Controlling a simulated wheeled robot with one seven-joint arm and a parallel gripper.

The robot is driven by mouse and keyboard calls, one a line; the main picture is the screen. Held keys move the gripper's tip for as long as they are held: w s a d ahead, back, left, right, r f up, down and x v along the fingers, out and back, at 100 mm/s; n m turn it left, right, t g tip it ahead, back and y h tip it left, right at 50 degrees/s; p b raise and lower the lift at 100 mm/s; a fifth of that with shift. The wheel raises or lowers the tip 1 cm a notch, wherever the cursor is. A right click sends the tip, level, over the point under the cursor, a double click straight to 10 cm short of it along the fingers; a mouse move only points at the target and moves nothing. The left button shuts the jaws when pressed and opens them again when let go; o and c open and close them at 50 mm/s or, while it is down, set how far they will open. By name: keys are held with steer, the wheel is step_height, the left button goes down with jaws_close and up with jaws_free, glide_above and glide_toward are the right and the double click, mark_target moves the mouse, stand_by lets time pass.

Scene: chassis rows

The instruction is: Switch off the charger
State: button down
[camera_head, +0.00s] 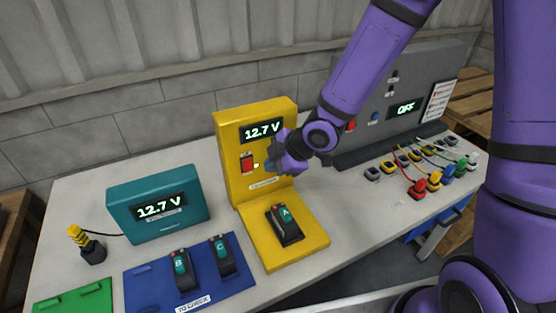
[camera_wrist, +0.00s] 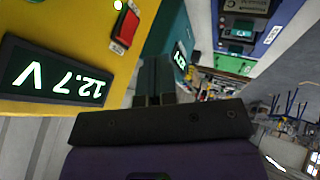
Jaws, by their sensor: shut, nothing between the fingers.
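The yellow charger (camera_head: 230,125) stands upright on the bench, and its display (camera_head: 261,131) reads 12.7 V. A red rocker switch (camera_head: 247,162) sits on its face below the display, with a small lit lamp beside it. Battery A (camera_head: 285,225) rests on the charger's yellow base. My gripper (camera_head: 269,166) is shut and empty, just right of the switch and close to the charger's face. In the wrist view, my closed fingers (camera_wrist: 155,82) are apart from the red switch (camera_wrist: 126,27), and the display (camera_wrist: 55,76) appears upside down.
A teal meter (camera_head: 157,210) reading 12.7 V stands to the left. Batteries B (camera_head: 182,270) and C (camera_head: 222,256) sit on a blue mat (camera_head: 148,284); a green mat (camera_head: 75,302) lies beside it. A grey panel (camera_head: 420,80) reading OFF and several coloured plugs are at right.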

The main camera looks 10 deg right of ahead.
mark_target(248, 160)
steer(key=shift+w+a+f, duration=0.7)
steer(key=shift+w, duration=0.3)
steer(key=shift+w+a+f, duration=0.65)
steer(key=shift+w+a, duration=0.05)
steer(key=shift+w, duration=0.25)
steer(key=shift+w+a+f, duration=0.7)
steer(key=shift+w, duration=0.3)
steer(key=shift+w+r, duration=0.15)
steer(key=shift+w, duration=0.2)
steer(key=shift+r, duration=0.1)
steer(key=shift+r, duration=0.75)
steer(key=shift+a, duration=0.1)
